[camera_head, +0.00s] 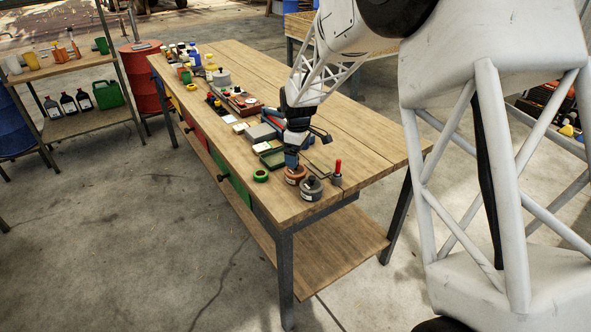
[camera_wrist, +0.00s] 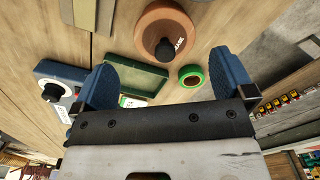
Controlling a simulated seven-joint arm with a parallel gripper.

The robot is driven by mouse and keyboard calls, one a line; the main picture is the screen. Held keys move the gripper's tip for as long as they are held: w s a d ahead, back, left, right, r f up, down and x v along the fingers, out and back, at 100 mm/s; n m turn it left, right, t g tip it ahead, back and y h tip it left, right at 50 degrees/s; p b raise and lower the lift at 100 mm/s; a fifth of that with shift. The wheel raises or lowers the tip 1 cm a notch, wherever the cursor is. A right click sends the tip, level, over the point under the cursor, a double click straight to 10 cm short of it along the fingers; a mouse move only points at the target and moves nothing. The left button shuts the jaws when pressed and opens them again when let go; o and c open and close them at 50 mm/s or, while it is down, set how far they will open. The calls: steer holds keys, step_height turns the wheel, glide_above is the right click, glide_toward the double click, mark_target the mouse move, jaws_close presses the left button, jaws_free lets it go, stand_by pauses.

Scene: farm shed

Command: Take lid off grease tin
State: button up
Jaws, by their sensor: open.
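A round orange-brown tin (camera_head: 295,176) with a pale label stands near the front end of the workbench. I cannot tell for certain which is the grease tin. My gripper (camera_head: 291,161) is above and just behind the orange-brown tin. In the wrist view my gripper (camera_wrist: 164,72) has its blue fingers wide apart, nothing between them.
A green tray (camera_wrist: 142,72) and a green tape roll (camera_wrist: 191,76) lie close to my fingers. A red-topped tool (camera_head: 337,172) stands right of the tins. Boxes and tools crowd the bench's left side. The workbench (camera_head: 372,158) is bare towards the right.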

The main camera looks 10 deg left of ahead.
steer(key=shift+s+a+f, duration=0.1)
steer(key=shift+s+f, duration=0.05)
steer(key=shift+f, duration=1.15)
steer(key=shift+s+f, duration=0.1)
steer(key=shift+f, duration=1.2)
steer(key=c, duration=0.8)
steer(key=shift+r, duration=0.15)
steer(key=shift+r, duration=0.85)
steer(key=shift+s+r, duration=0.2)
steer(key=shift+r, duration=0.65)
steer(key=s+d, duration=0.2)
steer(key=s, duration=0.2)
steer(key=s+d+r, duration=0.1)
steer(key=s+d, duration=0.1)
steer(key=s, duration=0.3)
steer(key=s+d, duration=0.2)
steer(key=s, duration=0.3)
steer(key=shift+s+d+r, duration=0.1)
steer(key=shift+d+r, duration=0.1)
steer(key=shift+d, duration=0.05)
